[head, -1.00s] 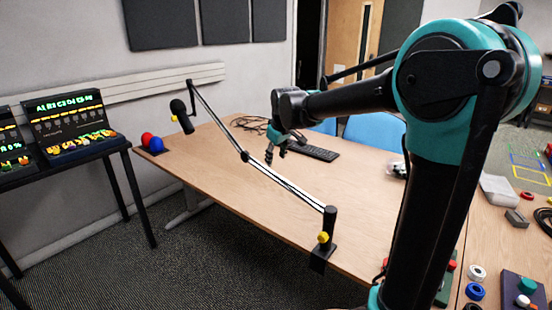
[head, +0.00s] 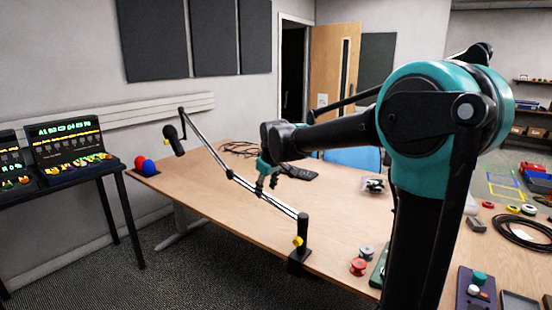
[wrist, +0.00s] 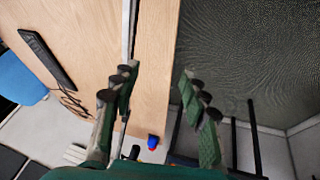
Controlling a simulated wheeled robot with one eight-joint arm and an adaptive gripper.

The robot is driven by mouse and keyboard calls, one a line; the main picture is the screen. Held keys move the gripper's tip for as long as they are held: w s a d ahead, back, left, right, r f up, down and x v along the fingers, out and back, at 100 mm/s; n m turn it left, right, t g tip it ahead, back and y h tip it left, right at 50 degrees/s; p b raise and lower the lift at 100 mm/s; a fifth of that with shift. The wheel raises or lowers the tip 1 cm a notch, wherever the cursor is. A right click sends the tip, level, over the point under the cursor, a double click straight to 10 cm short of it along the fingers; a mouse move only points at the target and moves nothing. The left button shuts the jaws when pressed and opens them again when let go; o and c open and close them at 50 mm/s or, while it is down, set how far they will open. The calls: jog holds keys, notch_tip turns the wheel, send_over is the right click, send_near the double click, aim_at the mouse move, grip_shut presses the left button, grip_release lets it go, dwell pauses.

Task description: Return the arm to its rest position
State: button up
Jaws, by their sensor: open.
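My gripper (head: 268,180) hangs at the end of my teal and black arm, above the wooden table (head: 215,205), close to the microphone boom arm in the head view. In the wrist view my gripper (wrist: 160,110) has its two green fingers spread wide apart with nothing between them. The table edge and the dark carpet show beyond the fingers. My arm's large teal joint fills the right of the head view and hides part of the table behind it.
A microphone boom (head: 250,188) is clamped to the table's front edge. A keyboard (head: 298,172) and tangled cables (head: 240,149) lie behind. Red and blue balls (head: 148,167) sit at the far left end. A control console (head: 72,155) stands left. A black cable coil (head: 522,232) lies right.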

jog(key=s+d+f+m, duration=0.3)
jog(key=s+d+f, duration=0.3)
jog(key=s, duration=0.3)
jog(key=s+d+f+m+h, duration=0.1)
jog(key=s+d+f+m, duration=0.2)
jog(key=s+d+f, duration=0.4)
jog(key=s+d+f+m, duration=0.3)
jog(key=s+d+f, duration=0.3)
jog(key=s+d, duration=0.3)
jog(key=s, duration=0.2)
jog(key=shift+s+d+f+g+h, duration=0.15)
jog(key=shift+s+d+g+h, duration=0.15)
jog(key=shift+s, duration=0.1)
jog(key=shift+a, duration=0.1)
jog(key=shift+c, duration=0.2)
dwell(0.7)
